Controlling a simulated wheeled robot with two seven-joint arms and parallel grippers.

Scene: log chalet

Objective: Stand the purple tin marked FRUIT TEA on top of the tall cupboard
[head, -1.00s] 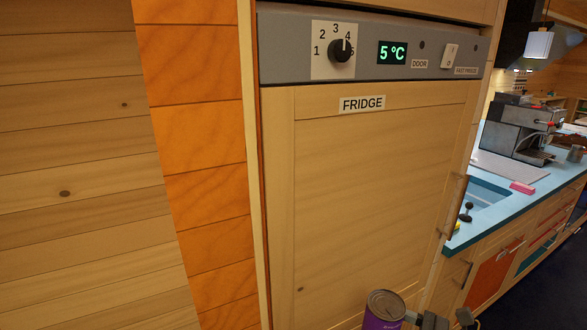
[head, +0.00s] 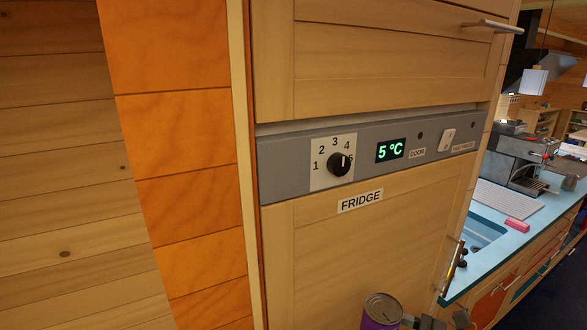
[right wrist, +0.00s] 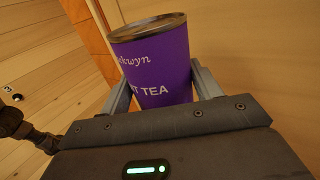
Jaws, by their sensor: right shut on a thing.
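The purple tin (head: 381,311) with a metal lid shows at the bottom of the head view, in front of the fridge door. In the right wrist view the tin (right wrist: 160,62) shows part of its label, ending in "T TEA". My right gripper (right wrist: 160,92) is shut on the tin, one finger on each side, and holds it upright or nearly so. The tall cupboard (head: 380,65) houses the fridge, with a panel above the fridge door. Its top is out of view. My left gripper is not in the head view.
A grey control strip (head: 365,155) with a knob and a 5 °C display crosses the cupboard. A handle (head: 493,26) sticks out from the upper panel, another (head: 451,268) from the fridge door. A blue worktop (head: 500,240) with a coffee machine (head: 520,155) lies to the right.

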